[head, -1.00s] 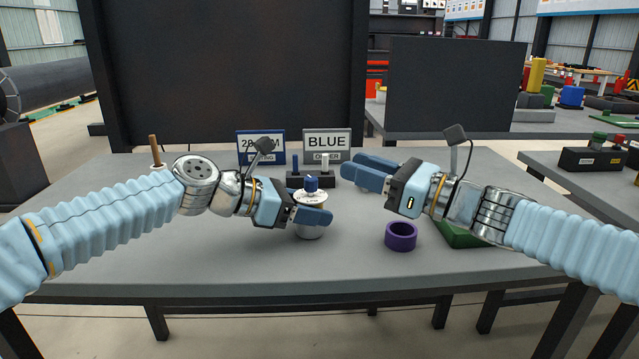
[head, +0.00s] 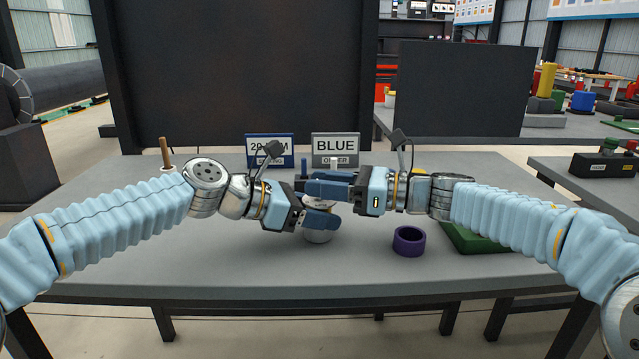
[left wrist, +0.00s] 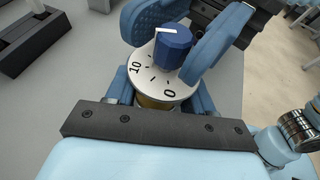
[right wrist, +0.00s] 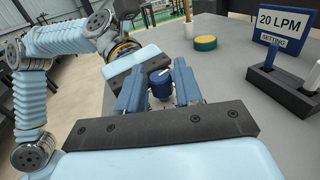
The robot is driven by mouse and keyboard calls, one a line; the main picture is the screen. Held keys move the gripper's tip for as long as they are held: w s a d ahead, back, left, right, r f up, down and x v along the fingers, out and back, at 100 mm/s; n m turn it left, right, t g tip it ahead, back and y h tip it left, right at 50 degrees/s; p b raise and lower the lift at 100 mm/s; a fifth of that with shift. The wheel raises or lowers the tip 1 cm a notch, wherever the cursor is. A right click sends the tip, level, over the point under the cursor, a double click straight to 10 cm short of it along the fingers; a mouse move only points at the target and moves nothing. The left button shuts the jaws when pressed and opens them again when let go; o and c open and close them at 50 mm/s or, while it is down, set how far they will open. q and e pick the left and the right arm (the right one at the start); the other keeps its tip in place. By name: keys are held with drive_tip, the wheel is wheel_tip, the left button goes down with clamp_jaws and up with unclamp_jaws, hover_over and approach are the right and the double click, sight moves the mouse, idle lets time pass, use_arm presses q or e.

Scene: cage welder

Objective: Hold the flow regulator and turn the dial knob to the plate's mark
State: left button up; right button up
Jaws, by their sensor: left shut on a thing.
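The knob's white pointer line faces left in the left wrist view. My right gripper (head: 308,183) is open, with a finger on either side of the knob (right wrist: 161,83); I cannot tell whether they touch it. A sign (right wrist: 282,25) reads "20 LPM SETTING".
A "BLUE ORDER" sign (head: 336,146) stands behind a dark peg holder (right wrist: 290,92) on the table (head: 215,265). A purple ring (head: 409,242) and a green pad (head: 478,238) lie at right. A wooden peg (head: 165,154) stands at left. The front centre is clear.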

drive_tip(key=shift+w+a, duration=0.1)
drive_tip(key=shift+a, duration=0.45)
drive_tip(key=shift+c, duration=0.3)
clamp_jaws()
drive_tip(key=shift+m+t, duration=0.3)
drive_tip(key=m+t+h, duration=0.1)
drive_tip(key=m+t, duration=0.1)
drive_tip(key=m+t+h, duration=0.1)
drive_tip(key=t+h, duration=0.1)
drive_tip(key=t, duration=0.1)
drive_tip(key=shift+r+m, duration=0.15)
drive_tip(key=shift+m, duration=0.25)
drive_tip(key=shift+d+m+t+h, duration=0.1)
drive_tip(key=shift+m+t+h, duration=0.6)
drive_tip(key=shift+t, duration=0.3)
drive_tip(key=shift+w, duration=0.1)
drive_tip(key=shift+m+h, duration=0.4)
